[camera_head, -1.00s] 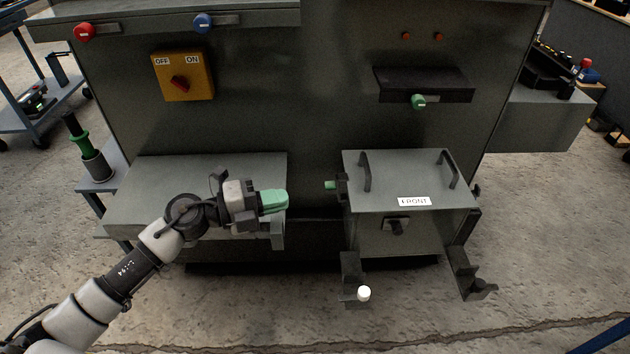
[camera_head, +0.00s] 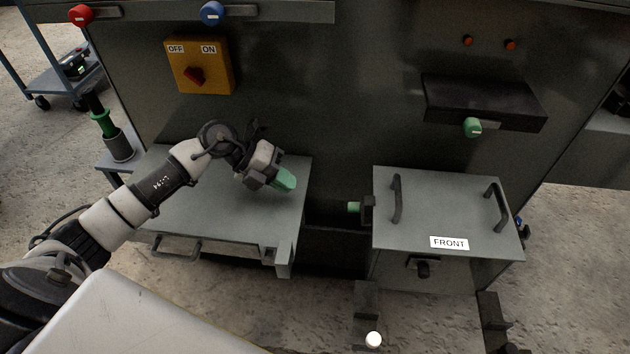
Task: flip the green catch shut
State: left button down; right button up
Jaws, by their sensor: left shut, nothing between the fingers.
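A small green catch (camera_head: 353,207) sticks out from the left side of the grey enclosure box marked FRONT (camera_head: 440,205). A second green knob (camera_head: 472,128) sits on the front of a black housing on the cabinet wall, above the box. I cannot tell from this view how either one is latched. My left gripper (camera_head: 286,181) has green fingertips, shut and empty. It hangs over the right part of the left grey shelf, left of the box and apart from the green catch. My right gripper is not in view.
The left shelf (camera_head: 200,205) has a handle and bracket at its front; a dark gap separates it from the box. Two handles (camera_head: 396,198) rise from the box lid. A yellow OFF/ON switch (camera_head: 199,67) is on the cabinet. A white knob (camera_head: 373,339) stands below the box.

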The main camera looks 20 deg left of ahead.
aim_at(362, 211)
pick_arm(q)
jog(key=w+d+f, duration=0.2)
jog(key=d+f, duration=0.3)
jog(key=d, duration=0.5)
jog(key=shift+w+d+b, duration=0.35)
jog(key=shift+w+b, duration=0.05)
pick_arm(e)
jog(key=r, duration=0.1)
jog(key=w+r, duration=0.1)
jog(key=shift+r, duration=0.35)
pick_arm(q)
jog(key=shift+r, duration=0.1)
